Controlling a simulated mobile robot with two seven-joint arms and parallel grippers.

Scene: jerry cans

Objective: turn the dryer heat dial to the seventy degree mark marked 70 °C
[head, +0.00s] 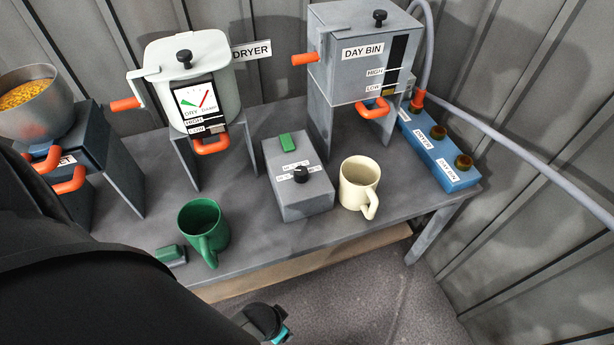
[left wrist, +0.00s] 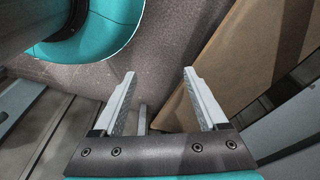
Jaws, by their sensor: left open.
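A grey control box (head: 297,200) stands on the table between the dryer (head: 190,65) and the day bin. On its top is a black dial (head: 301,174) with small white labels around it, too small to read, and a green block behind it. In the left wrist view my left gripper (left wrist: 160,75) is open, with nothing between its fingers. It points at the floor and a brown board, away from the dial. In the head view, my black arm fills the lower left, and its fingers do not show. My right gripper is not in view.
A green mug (head: 203,232) and a cream mug (head: 358,186) stand on the table (head: 250,250), in front of and beside the control box. The day bin (head: 361,60) and a blue valve block (head: 440,160) stand at the right. A metal bowl (head: 28,100) of yellow grains sits at the left.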

